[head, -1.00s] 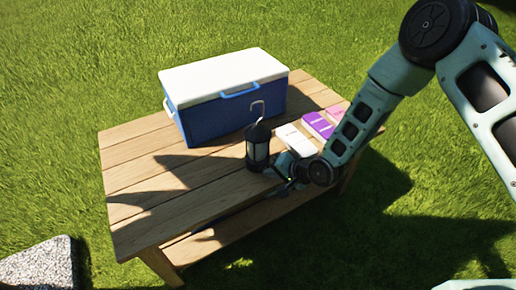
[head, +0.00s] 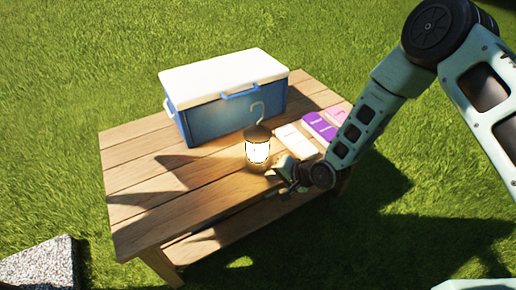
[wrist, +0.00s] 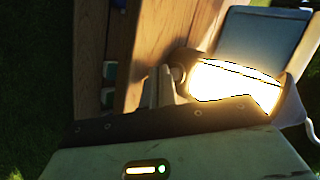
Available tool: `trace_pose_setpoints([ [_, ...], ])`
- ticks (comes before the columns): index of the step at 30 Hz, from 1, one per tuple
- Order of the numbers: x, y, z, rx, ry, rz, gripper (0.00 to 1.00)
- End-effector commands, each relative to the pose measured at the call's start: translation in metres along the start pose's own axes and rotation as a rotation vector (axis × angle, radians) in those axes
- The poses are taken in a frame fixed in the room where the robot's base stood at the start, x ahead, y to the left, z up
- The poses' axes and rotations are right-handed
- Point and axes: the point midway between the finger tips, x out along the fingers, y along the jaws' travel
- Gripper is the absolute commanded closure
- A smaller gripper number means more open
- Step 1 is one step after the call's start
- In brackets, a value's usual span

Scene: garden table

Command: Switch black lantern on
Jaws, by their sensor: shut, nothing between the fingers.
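The black lantern (head: 257,150) stands upright on the wooden table (head: 150,200), in front of the cooler. Its glass glows bright white and its hook handle points up. In the wrist view the lit lantern (wrist: 235,82) fills the right middle, lying sideways in the picture. My gripper (head: 280,178) is low at the lantern's right front side, close to its base. In the wrist view my gripper's fingers (wrist: 165,88) are shut and empty, with the tips at or very near a small round knob (wrist: 178,74) on the lantern's base. Whether they touch cannot be told.
A blue cooler (head: 215,118) with a white lid stands behind the lantern. A white book (head: 294,141), a purple one (head: 319,125) and a pink one (head: 337,116) lie to the right, near my arm. The table's left part is clear. Grass surrounds the table.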

Motion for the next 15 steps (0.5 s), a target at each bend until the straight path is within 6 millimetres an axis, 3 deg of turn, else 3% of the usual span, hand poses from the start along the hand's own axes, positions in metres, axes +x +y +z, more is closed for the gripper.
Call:
trace_pose_setpoints([
  [5,-0.001,0.001,0.001,0.0,0.0,0.0,1.0],
  [15,-0.023,0.015,0.017,0.002,-0.001,0.001,1.0],
])
